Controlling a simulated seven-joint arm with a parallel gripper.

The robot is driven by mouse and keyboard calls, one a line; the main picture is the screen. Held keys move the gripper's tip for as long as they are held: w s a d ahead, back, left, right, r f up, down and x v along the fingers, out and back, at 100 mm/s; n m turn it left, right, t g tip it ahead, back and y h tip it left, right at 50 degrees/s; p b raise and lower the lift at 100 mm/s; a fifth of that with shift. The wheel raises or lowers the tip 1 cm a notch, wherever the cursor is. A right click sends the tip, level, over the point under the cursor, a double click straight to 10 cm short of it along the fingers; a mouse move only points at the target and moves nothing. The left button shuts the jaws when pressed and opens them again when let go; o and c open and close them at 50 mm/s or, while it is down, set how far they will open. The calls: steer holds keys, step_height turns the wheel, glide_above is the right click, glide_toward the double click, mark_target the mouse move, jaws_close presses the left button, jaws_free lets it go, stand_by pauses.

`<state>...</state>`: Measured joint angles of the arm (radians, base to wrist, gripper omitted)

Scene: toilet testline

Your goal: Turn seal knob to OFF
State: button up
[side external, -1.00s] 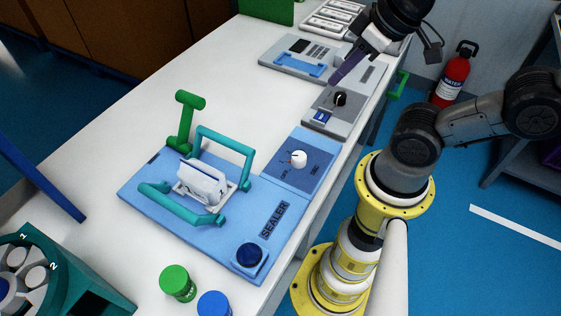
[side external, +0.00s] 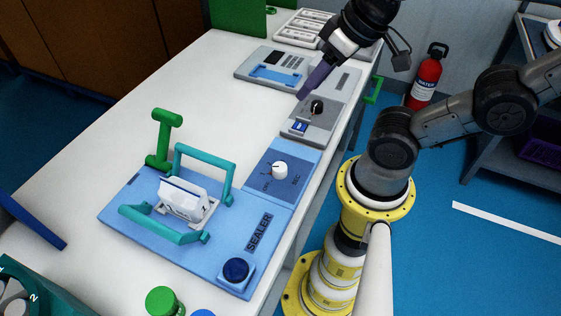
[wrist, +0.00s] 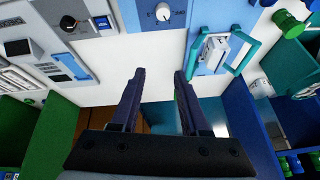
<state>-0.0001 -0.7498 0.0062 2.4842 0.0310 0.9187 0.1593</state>
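The seal knob is a white round knob (side external: 280,170) on the blue panel at the back right of the light-blue sealer (side external: 226,254). Printed marks beside it are too small to read surely. The knob also shows at the top edge of the wrist view (wrist: 163,13). My gripper (side external: 301,96) has purple fingers and is behind and above the knob, well apart from it, near the grey unit. In the wrist view my gripper (wrist: 159,72) is open, with nothing between its fingers.
A grey unit with a black knob (side external: 317,107) stands behind the sealer. A blue button (side external: 236,270) is in front. The white table left of the grey unit is clear.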

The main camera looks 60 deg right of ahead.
steer(key=o, duration=0.4)
steer(key=m, duration=0.1)
steer(key=w+m+g, duration=0.1)
steer(key=m, duration=0.1)
steer(key=a+f+m+y, duration=0.1)
steer(key=shift+w+m+g, duration=0.2)
steer(key=shift+m+g, duration=0.1)
steer(key=m+g+y, duration=0.3)
steer(key=m+g, duration=0.1)
steer(key=m, duration=0.8)
glide_above(280, 166)
steer(key=d, duration=0.6)
step_height(280, 166, down, 10)
steer(key=x, duration=1.3)
steer(key=shift+a, duration=0.4)
jaws_close()
